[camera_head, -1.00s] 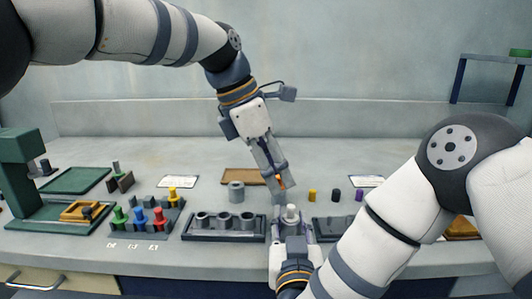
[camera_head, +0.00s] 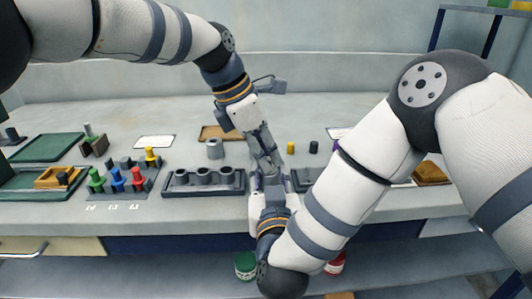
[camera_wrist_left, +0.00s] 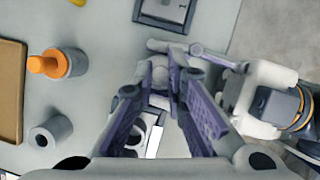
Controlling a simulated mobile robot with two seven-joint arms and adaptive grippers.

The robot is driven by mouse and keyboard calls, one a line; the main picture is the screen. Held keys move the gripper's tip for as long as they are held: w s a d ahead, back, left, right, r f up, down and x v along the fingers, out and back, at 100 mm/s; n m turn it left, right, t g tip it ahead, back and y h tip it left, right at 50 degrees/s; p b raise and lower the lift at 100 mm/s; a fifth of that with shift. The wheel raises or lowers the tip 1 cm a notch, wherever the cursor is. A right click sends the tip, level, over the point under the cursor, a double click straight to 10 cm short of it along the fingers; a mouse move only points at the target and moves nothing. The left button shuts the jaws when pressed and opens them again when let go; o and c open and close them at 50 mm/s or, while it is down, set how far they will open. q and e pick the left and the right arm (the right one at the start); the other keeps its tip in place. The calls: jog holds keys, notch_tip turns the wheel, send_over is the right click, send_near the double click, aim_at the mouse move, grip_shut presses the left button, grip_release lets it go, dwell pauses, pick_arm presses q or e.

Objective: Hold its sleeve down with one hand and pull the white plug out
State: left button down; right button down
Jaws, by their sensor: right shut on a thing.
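The white plug (camera_wrist_left: 160,77) shows as a pale round top between the fingers of my left gripper (camera_wrist_left: 161,76) in the left wrist view. In the head view, my left gripper (camera_head: 268,168) reaches down to it from above, and the plug is mostly hidden. The left fingers stand on either side of the plug with a small gap visible; they look open. My right gripper (camera_head: 270,185) comes from the front and is shut low around the sleeve beneath the plug. The sleeve itself is mostly hidden by both grippers.
A dark rack with three grey sockets (camera_head: 204,183) stands left of the grippers. A grey cylinder (camera_head: 214,149) is behind it. A rack of coloured pegs (camera_head: 120,180) is further left.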

jog(key=c, duration=1.9)
grip_release()
grip_shut()
pick_arm(q)
jog(key=shift+r, duration=0.1)
jog(key=n, duration=0.1)
jog(key=n+t, duration=0.1)
jog(key=n, duration=0.1)
jog(key=shift+s+d+r, duration=0.1)
jog(key=shift+r, duration=0.2)
jog(key=shift+y, duration=0.3)
jog(key=shift+r, duration=2.1)
pick_arm(e)
jog(key=o, duration=0.8)
grip_release()
